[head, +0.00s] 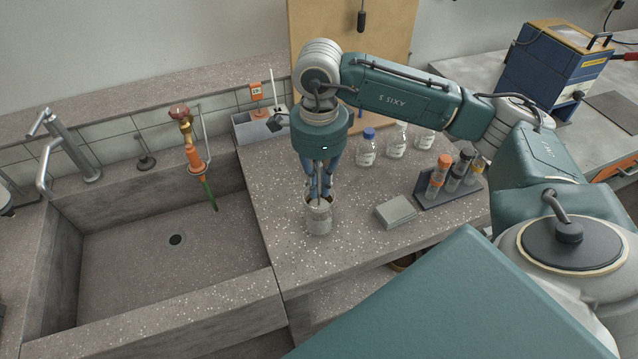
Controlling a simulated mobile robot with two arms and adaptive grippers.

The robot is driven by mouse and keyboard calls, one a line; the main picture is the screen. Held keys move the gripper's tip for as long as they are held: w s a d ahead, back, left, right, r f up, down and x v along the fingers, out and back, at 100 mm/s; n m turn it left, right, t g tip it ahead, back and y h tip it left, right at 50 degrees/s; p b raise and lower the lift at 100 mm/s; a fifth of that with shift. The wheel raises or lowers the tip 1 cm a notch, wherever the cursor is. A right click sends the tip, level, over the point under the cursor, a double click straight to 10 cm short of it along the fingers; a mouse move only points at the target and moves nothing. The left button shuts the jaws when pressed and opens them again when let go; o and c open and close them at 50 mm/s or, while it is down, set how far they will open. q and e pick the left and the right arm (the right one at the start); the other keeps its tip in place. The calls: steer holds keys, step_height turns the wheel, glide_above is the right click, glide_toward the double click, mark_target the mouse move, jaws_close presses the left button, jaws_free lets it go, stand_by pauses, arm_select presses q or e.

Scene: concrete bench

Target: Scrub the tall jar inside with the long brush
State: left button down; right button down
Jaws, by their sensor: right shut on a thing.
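The tall jar (319,220) stands upright on the speckled bench, right of the sink. It looks clear or greyish. My right gripper (319,192) points straight down over the jar, with its fingertips at the jar's mouth. It is shut on what looks like the long brush, of which a thin shaft shows between the fingers. The fingers hide most of the brush. The bristles cannot be made out, and how deep they sit in the jar cannot be told. My left gripper is not in view.
A sink (160,260) with a faucet (65,145) lies left. A grey caddy (250,128) holding a thin white rod stands behind the jar. Bottles (366,150), a grey block (396,212) and a tube rack (450,188) stand right. Bench in front of the jar is clear.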

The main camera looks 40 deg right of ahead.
mark_target(319, 162)
steer(key=shift+r, duration=0.15)
steer(key=shift+r+p, duration=1.25)
steer(key=shift+r, duration=0.95)
step_height(319, 162, down, 5)
steer(key=b, duration=0.4)
steer(key=shift+r+p, duration=1.2)
steer(key=shift+r, duration=1.3)
step_height(319, 162, down, 5)
steer(key=b, duration=0.4)
steer(key=shift+r+p, duration=1.2)
steer(key=shift+r, duration=1.25)
step_height(319, 162, down, 5)
steer(key=b, duration=0.4)
steer(key=shift+r, duration=0.1)
steer(key=shift+r+p, duration=4.35)
steer(key=shift+r, duration=2.55)
